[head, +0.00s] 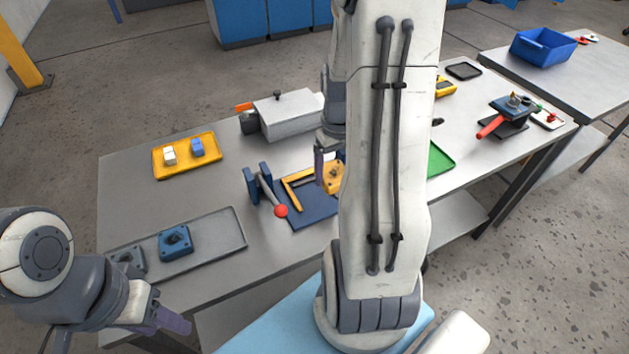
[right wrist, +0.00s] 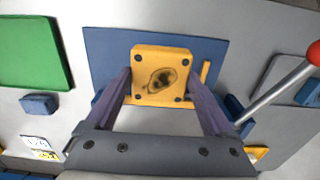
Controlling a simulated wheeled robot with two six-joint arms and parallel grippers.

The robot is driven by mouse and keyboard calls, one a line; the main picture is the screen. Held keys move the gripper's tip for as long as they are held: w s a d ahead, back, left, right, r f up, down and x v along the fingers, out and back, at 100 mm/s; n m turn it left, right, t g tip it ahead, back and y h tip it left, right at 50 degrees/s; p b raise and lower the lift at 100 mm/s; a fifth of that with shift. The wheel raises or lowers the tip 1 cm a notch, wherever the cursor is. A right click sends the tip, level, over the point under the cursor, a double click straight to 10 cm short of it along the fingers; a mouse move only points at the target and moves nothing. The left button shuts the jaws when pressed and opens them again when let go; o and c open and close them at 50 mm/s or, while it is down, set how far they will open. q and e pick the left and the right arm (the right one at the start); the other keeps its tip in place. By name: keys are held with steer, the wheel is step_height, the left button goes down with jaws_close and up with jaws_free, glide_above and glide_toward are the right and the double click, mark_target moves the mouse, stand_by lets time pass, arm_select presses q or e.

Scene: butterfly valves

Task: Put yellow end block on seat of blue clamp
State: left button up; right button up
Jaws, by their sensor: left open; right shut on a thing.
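The yellow end block (head: 333,178) is a squat square piece with a dark oval opening and corner bolts, seen face-on in the right wrist view (right wrist: 148,58). My right gripper (head: 322,170) is shut on it, one finger on each side, over the dark blue plate (head: 305,214). I cannot tell the gap below it. The blue clamp (head: 251,186) has upright blue jaws and a lever with a red ball, left of the plate; part of it shows in the right wrist view (right wrist: 236,112). My left gripper (head: 172,319) is open and empty, off the table's front edge.
A yellow angle piece (head: 292,185) lies on the plate. A yellow tray (head: 185,167) with small blocks and a grey tray (head: 226,237) with a blue part (head: 174,241) stand left. A grey box (head: 288,114) is behind; a green tray (head: 440,160) is right. My right arm hides the middle.

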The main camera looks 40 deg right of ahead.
steer(key=w+f, duration=0.1)
steer(key=w+a+f, duration=0.1)
steer(key=w, duration=0.1)
steer(key=w+a+f, duration=0.1)
steer(key=shift+w+a, duration=0.1)
steer(key=shift+w, duration=0.1)
steer(key=shift+f+p, duration=0.45)
steer(key=shift+f, duration=1.55)
steer(key=o, duration=1.6)
steer(key=shift+f, duration=0.15)
steer(key=shift+c, duration=0.2)
step_height(320, 180, up, 12)
steer(key=shift+r+b, duration=0.2)
steer(key=shift+b, duration=0.1)
steer(key=s+a+r+n, duration=0.1)
steer(key=a+r+n, duration=0.1)
steer(key=a, duration=0.7)
steer(key=s+a+r+n, duration=0.1)
steer(key=a+n, duration=0.1)
steer(key=a, duration=0.8)
steer(key=s+a+r+n+y, duration=0.1)
steer(key=s+a+n, duration=0.5)
steer(key=s+a, duration=0.5)
steer(key=s, duration=0.3)
steer(key=shift+s+a+r, duration=0.2)
steer(key=shift+s+a, duration=0.05)
steer(key=shift+a, duration=0.15)
